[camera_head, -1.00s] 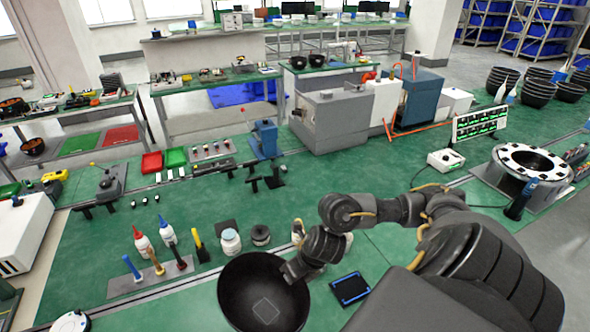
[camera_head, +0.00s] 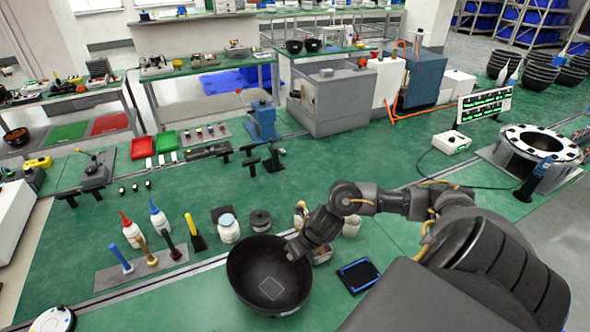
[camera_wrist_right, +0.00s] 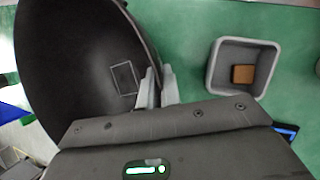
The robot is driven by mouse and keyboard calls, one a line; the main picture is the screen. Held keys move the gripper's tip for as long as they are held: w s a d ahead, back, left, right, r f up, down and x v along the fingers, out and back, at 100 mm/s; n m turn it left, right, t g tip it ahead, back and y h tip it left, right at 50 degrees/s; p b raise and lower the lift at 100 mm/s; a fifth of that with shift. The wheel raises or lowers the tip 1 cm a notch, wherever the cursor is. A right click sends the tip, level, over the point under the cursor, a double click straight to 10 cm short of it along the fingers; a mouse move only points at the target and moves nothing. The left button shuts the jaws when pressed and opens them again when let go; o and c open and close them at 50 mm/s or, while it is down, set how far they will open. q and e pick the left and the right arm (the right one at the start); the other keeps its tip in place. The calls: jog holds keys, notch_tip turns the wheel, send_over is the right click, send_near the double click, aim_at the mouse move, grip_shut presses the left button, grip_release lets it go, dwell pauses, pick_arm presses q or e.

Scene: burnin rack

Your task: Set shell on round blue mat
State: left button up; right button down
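The shell appears to be the large black bowl (camera_head: 245,262), with a faint square outline on its inner bottom. It is at the lower middle of the head view and fills the left of the right wrist view (camera_wrist_right: 70,60). My right gripper (camera_head: 293,250) is at the bowl's right rim. In the wrist view its two grey fingers (camera_wrist_right: 157,86) stand close together, one on each side of the rim, and look closed on it. I cannot tell whether the bowl touches the surface. No round blue mat can be made out. My left gripper is out of view.
A black square pad with blue edges (camera_head: 358,275) lies right of the bowl. A grey square bin (camera_wrist_right: 217,70) holding a brown block is beside the gripper. A white bottle (camera_head: 228,229), a dark spool (camera_head: 260,220) and a tool holder (camera_head: 113,277) stand behind and left.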

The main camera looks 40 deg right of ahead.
jog(key=shift+f, duration=0.3)
jog(key=shift+r, duration=0.1)
jog(key=c, duration=1.6)
grip_release()
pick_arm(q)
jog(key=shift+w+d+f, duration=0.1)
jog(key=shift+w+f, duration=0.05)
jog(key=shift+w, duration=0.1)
pick_arm(e)
jog(key=shift+s, duration=0.1)
jog(key=shift+r, duration=0.25)
jog(key=v, duration=1.1)
jog(key=shift+s+r, duration=0.2)
